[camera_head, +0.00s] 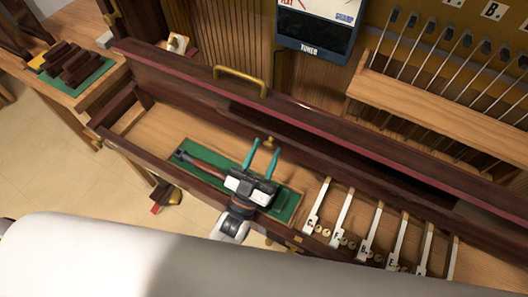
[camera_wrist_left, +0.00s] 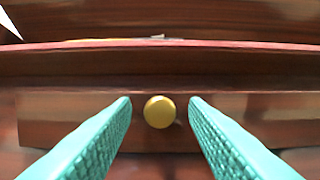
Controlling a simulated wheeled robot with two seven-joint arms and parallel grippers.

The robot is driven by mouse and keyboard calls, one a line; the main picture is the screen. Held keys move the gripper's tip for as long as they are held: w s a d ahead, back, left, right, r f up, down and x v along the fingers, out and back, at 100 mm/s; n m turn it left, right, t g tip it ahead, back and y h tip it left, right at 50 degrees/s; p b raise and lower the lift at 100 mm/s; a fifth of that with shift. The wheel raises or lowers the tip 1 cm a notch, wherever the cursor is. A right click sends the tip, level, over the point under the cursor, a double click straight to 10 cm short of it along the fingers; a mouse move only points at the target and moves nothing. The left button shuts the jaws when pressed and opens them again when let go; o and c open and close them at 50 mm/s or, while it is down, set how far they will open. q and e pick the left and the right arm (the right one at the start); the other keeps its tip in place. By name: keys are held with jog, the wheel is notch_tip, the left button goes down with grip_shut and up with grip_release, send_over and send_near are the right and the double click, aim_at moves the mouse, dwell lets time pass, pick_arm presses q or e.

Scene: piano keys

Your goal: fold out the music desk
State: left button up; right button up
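The music desk appears to be the long dark wood panel (camera_head: 340,165) across the back of the piano's key area; I cannot tell its exact edges. A small brass knob (camera_head: 268,141) sits low on its front. My left gripper (camera_head: 266,147) has two teal fingers, open and empty, pointing at the panel. In the left wrist view the round brass knob (camera_wrist_left: 159,112) is centred between the open fingers (camera_wrist_left: 160,102), just past their tips, with clear space on both sides. I cannot tell whether the fingers reach around it. My right gripper is not in view.
A brass handle (camera_head: 243,82) stands on the upper ledge behind. A green mat (camera_head: 190,150) with a tool lies under my left arm. Several loose white keys (camera_head: 342,215) stand to the right. A tuner (camera_head: 318,25) and a wooden rail (camera_head: 435,103) with pins are above.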

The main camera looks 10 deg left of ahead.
pick_arm(q)
jog(key=b+v, duration=0.3)
jog(key=v, duration=0.9)
notch_tip(320, 180, up, 9)
jog(key=s+g+y+p, duration=0.2)
jog(key=g+p, duration=0.4)
jog(key=p, duration=0.4)
jog(key=shift+g, duration=0.3)
jog(key=x, duration=0.3)
jog(key=p+x, duration=0.1)
jog(key=x, duration=0.7)
jog(key=shift+w+a+f+p, duration=0.3)
jog(key=shift+p, duration=0.1)
